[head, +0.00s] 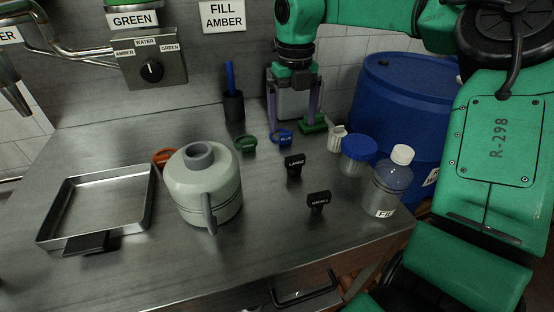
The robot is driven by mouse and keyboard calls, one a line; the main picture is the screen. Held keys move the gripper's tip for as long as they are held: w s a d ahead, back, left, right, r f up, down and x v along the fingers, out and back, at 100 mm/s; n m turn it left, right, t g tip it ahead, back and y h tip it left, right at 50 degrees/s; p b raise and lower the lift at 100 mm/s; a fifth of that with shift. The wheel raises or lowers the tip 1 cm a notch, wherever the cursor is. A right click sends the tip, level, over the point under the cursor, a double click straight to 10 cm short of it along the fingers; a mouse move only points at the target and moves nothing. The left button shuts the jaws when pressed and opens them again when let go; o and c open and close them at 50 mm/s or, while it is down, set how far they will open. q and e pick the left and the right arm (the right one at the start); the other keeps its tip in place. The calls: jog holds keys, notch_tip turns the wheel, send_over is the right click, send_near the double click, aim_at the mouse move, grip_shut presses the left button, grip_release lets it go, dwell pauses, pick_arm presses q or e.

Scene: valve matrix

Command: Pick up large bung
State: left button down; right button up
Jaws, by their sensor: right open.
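The large bung (295,163) is a small black piece with a "LARGE" label, standing on the steel worktop right of the middle. The small bung (318,200), black with a "SMALL" label, stands nearer the front edge. My right gripper (292,117) points down at the back of the worktop, behind the large bung and apart from it. Its two purple-grey fingers are spread, with nothing seen held between them. My left gripper is not in view.
A pale jug (203,185) and a metal tray (97,203) stand left. Green (246,143) and blue (283,137) labelled rings lie behind the bung. A blue-lidded jar (357,157) and clear bottle (386,189) stand right. A blue drum (400,100) stands beyond.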

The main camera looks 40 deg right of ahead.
send_over(296, 156)
jog(key=s, duration=0.1)
notch_tip(296, 156, down, 6)
jog(key=shift+s+d+r+p, duration=0.1)
jog(key=shift+r+p, duration=0.05)
jog(key=shift+p, duration=0.25)
jog(key=f, duration=0.1)
jog(key=f+p, duration=0.1)
jog(key=f, duration=0.1)
jog(key=w+f, duration=0.1)
jog(key=f, duration=0.1)
jog(key=shift+w+a+f+p, duration=0.1)
jog(key=shift+a+f+p, duration=0.15)
jog(key=shift+p, duration=0.15)
jog(key=shift+d+f, duration=0.1)
jog(key=shift+f, duration=0.2)
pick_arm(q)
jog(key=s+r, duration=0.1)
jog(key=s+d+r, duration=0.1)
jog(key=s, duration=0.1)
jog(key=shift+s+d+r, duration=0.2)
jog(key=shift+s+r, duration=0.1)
pick_arm(e)
jog(key=c, duration=1.4)
